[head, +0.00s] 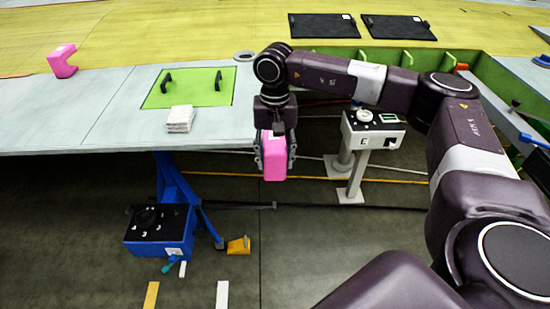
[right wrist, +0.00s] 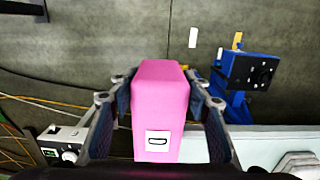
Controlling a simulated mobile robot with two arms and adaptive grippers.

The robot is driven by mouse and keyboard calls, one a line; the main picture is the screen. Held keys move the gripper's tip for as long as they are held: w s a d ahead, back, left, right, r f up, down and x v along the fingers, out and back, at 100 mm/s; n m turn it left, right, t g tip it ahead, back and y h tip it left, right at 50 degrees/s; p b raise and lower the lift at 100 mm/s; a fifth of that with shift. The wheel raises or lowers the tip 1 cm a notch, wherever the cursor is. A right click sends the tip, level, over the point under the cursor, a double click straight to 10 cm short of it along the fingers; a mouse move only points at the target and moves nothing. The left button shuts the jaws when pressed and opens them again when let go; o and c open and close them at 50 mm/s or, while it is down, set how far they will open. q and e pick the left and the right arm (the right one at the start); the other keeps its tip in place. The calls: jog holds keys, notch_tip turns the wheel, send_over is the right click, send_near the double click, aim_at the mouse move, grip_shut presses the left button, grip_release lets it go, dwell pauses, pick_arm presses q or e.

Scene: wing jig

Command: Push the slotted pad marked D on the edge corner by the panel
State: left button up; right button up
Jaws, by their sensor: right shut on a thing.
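A pink pad (head: 274,160) is between the fingers of my right gripper (head: 275,158), which is shut on it. In the right wrist view the pad (right wrist: 162,100) shows a white label with a dark mark like a D on its side. The right gripper's fingers (right wrist: 160,115) press on both sides of it. Its slot is hidden. The gripper hangs just off the right end of the grey work surface (head: 100,115), near its front corner. A green panel (head: 190,88) with two black handles is set in that surface. My left gripper is not in view.
Another pink slotted pad (head: 62,60) stands at the far left, and a white stack of cloths (head: 180,119) lies near the front edge. A white pedestal box marked E (head: 372,130) stands right of the gripper. A blue stand (head: 160,235) is below the surface.

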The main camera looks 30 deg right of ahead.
jog(key=shift+w, duration=0.1)
dwell(0.3)
jog(key=shift+w+d+b, duration=0.4)
jog(key=shift+w+d, duration=0.05)
jog(key=shift+w, duration=0.25)
jog(key=shift+w+d, duration=0.15)
jog(key=shift+w, duration=0.05)
jog(key=shift+w, duration=0.1)
jog(key=shift+w+d+f+b, duration=0.15)
jog(key=shift+w+d, duration=0.2)
jog(key=shift+w, duration=0.2)
jog(key=shift+w+d+b, duration=0.1)
jog(key=shift+w+d, duration=0.2)
jog(key=shift+w, duration=0.2)
jog(key=shift+w+d+f+b, duration=0.15)
jog(key=shift+w+d, duration=0.2)
jog(key=shift+w, duration=0.2)
jog(key=shift+w+d+r, duration=0.15)
jog(key=shift+r, duration=0.1)
jog(key=o, duration=1.2)
jog(key=shift+w+f, duration=0.1)
jog(key=shift+f, duration=0.1)
